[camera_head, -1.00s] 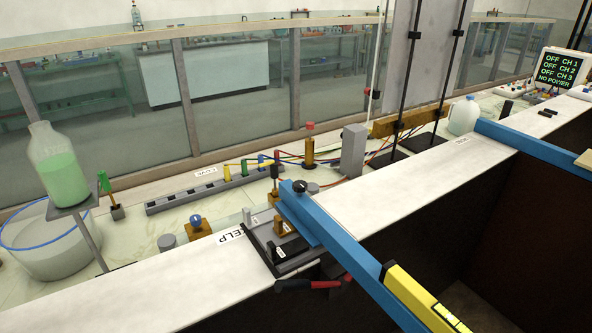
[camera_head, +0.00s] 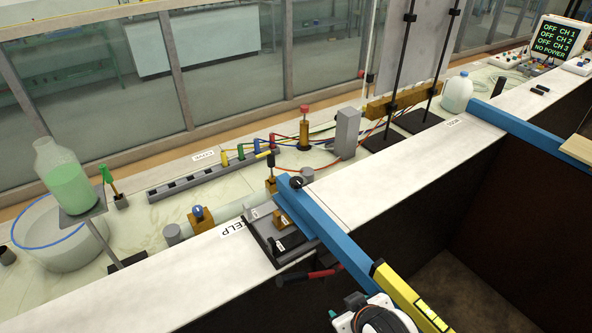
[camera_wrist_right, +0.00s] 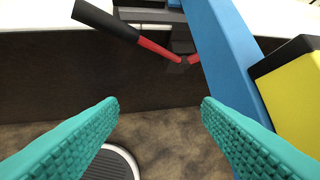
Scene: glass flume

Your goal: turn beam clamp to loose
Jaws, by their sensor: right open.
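In the right wrist view the lever (camera_wrist_right: 155,46) slants down to a grey pivot (camera_wrist_right: 184,62) beside the blue beam (camera_wrist_right: 224,60). My right gripper (camera_wrist_right: 160,105) is open and empty, its teal fingers apart; the lever lies ahead, beyond the fingertips, not touched. In the head view my right wrist shows at the bottom edge, near the beam. My left gripper is not in view.
A yellow level-like block (camera_head: 412,296) sits on the beam, close to my right wrist; it also shows at right in the wrist view (camera_wrist_right: 290,90). A black knob (camera_head: 296,182) tops the beam's far end. A dark plate (camera_head: 278,246) with small blocks lies beside it.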

